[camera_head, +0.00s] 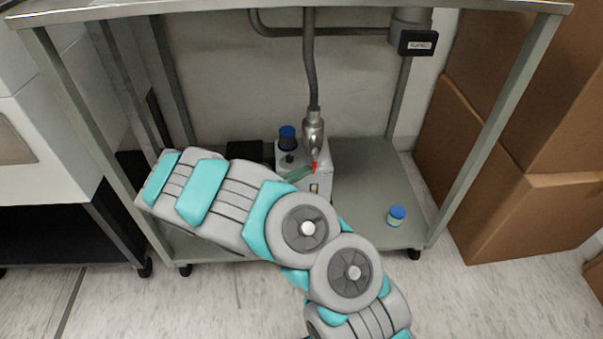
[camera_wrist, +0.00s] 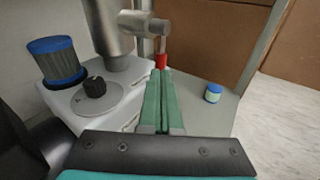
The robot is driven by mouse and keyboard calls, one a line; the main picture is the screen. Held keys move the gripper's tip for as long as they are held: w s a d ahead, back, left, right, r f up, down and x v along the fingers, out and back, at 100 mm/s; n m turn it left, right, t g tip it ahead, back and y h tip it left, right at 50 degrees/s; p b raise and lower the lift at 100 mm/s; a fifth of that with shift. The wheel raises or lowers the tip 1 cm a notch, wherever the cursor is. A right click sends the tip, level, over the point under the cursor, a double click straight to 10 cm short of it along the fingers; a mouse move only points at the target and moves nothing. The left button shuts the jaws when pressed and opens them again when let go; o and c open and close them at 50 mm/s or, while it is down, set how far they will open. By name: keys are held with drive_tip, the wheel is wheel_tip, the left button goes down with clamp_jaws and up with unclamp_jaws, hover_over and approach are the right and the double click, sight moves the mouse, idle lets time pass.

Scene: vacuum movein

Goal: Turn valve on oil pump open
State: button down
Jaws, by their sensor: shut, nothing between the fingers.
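The oil pump (camera_head: 318,180) is a white box on the lower shelf of a metal table, with a blue-capped filter (camera_head: 287,138) and a metal fitting (camera_head: 313,132) on top. In the wrist view the pump (camera_wrist: 128,92) is at left, with a black knob (camera_wrist: 95,87) on a grey disc. A valve with a red tip (camera_wrist: 160,61) hangs from the metal fitting's side arm; the red also shows in the head view (camera_head: 314,167). My gripper (camera_wrist: 162,72) has green fingers, shut together, with their tips right by the red tip. Whether they touch it is unclear.
A small blue-lidded jar (camera_head: 396,215) stands on the shelf (camera_head: 370,180) at right. Table legs (camera_head: 497,125) frame the space, and cardboard boxes (camera_head: 480,170) are stacked to the right. A hose (camera_head: 310,60) runs up from the pump.

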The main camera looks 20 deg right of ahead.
drive_tip(key=shift+d, duration=0.15)
drive_tip(key=shift+d+f+n+h+b, duration=0.2)
drive_tip(key=shift+d+n+h+b, duration=0.1)
drive_tip(key=shift+d+n+h, duration=0.35)
drive_tip(key=shift+s+a+m, duration=0.1)
drive_tip(key=shift+m, duration=0.15)
